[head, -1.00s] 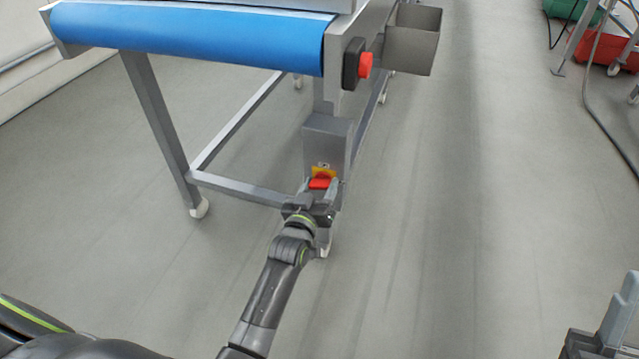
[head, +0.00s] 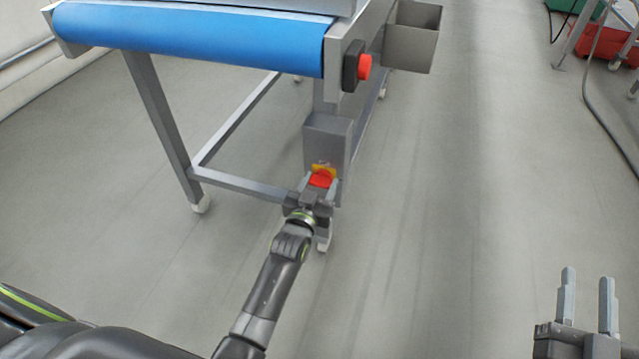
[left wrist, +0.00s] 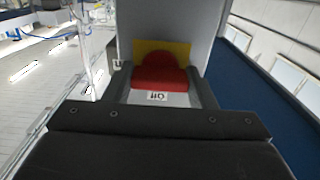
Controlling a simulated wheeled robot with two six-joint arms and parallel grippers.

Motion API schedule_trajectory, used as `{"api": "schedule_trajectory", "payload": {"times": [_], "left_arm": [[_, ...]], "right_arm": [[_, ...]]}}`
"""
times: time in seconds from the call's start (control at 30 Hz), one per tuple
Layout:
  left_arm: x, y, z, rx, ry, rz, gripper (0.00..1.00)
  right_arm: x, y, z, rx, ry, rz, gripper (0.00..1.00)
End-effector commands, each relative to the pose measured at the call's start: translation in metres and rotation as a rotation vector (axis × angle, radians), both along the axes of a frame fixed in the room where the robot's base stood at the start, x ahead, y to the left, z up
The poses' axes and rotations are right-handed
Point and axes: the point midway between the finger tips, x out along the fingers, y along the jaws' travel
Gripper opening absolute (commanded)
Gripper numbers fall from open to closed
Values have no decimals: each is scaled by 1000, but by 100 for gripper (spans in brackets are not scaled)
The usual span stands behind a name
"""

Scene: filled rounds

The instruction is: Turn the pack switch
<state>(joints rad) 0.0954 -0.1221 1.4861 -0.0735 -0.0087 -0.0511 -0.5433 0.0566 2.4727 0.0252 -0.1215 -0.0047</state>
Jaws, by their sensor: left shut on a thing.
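The pack switch is a red knob (head: 321,178) on a yellow plate (head: 323,168), mounted on a grey box (head: 327,140) under the conveyor's near right corner. My left gripper (head: 318,186) is shut on the red knob, with a finger on each side of it. In the left wrist view the red knob (left wrist: 158,73) sits between the fingers, in front of the yellow plate (left wrist: 160,48). A small label below it reads "Off", upside down in that view. My right gripper (head: 588,302) is at the lower right, fingers apart and empty, above the floor.
The conveyor with its blue belt (head: 190,33) spans the upper left. A red push button (head: 364,67) on a black housing and a grey bin (head: 413,38) sit at its right end. A frame leg (head: 160,130) stands left of my arm.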

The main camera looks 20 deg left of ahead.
Motion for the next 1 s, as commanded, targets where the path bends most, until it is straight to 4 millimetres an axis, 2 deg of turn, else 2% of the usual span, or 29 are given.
{"api": "schedule_trajectory", "payload": {"times": [0.5, 0.53, 0.67, 0.7, 1.0], "left_arm": [[0, 0, 0, 16, -2, 0, 28], [0, 0, 0, 16, -2, 0, 54], [0, 0, 0, 14, -1, 0, 70], [0, 0, 0, 14, -1, 0, 73], [0, 0, 0, 12, 0, 0, 73]], "right_arm": [[0, 0, -3, 3, 15, 0, 36], [0, 0, -3, 3, 15, 0, 36], [0, 0, -3, 3, 15, 0, 36], [0, 0, -3, 3, 15, 0, 36], [1, 0, -4, 7, 20, -1, 36]]}}
